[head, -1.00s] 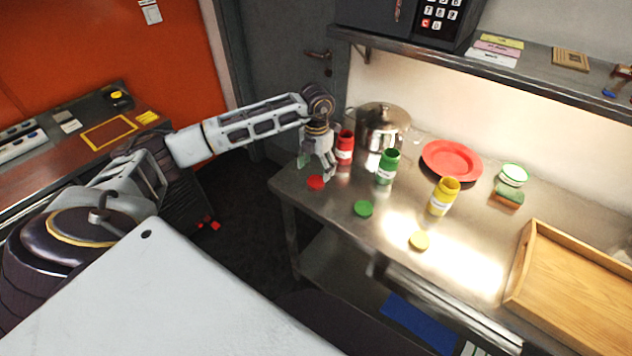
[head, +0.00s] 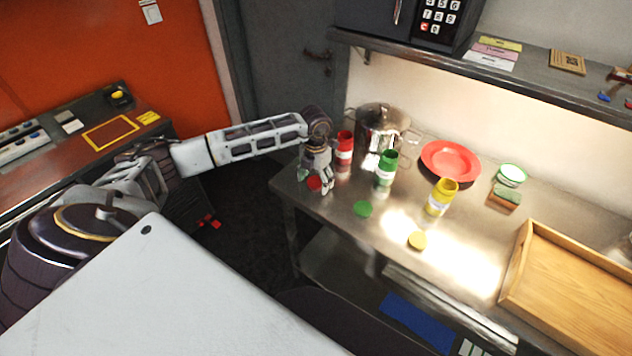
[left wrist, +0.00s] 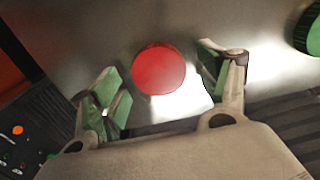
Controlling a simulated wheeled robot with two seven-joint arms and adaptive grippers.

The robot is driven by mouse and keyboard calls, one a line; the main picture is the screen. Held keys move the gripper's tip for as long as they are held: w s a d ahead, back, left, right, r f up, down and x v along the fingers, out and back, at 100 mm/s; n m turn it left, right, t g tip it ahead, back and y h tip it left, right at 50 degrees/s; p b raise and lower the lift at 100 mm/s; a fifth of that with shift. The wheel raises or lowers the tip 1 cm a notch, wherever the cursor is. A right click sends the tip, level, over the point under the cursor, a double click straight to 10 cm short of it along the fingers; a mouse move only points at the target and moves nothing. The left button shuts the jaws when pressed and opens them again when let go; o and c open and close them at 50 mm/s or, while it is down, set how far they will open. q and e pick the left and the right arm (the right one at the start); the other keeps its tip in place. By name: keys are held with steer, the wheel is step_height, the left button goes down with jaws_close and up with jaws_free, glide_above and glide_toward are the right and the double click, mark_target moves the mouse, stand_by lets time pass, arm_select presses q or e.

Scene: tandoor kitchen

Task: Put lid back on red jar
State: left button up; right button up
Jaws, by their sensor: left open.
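The red jar (head: 344,150) stands upright and open on the steel counter, just behind and right of my left gripper. The red lid (head: 314,183) lies on the counter near its left front edge. My left gripper (head: 316,186) is open and points down at the lid. In the left wrist view the red lid (left wrist: 159,69) sits between and a little beyond the two spread fingers (left wrist: 165,90), and I see no finger touching it. My right gripper is not in view.
A green jar (head: 386,168) and yellow jar (head: 441,197) stand right of the red jar. Their lids, green (head: 363,209) and yellow (head: 417,240), lie in front. A steel pot (head: 381,122), red plate (head: 451,160) and wooden tray (head: 512,282) also occupy the counter (head: 470,250).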

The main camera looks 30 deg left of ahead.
mark_target(315, 182)
arm_select(q)
steer(key=shift+c, duration=0.4)
steer(key=c, duration=0.7)
steer(key=shift+o, duration=0.2)
steer(key=shift+r, duration=0.1)
step_height(315, 182, up, 10)
steer(key=b, duration=0.1)
steer(key=shift+b, duration=0.35)
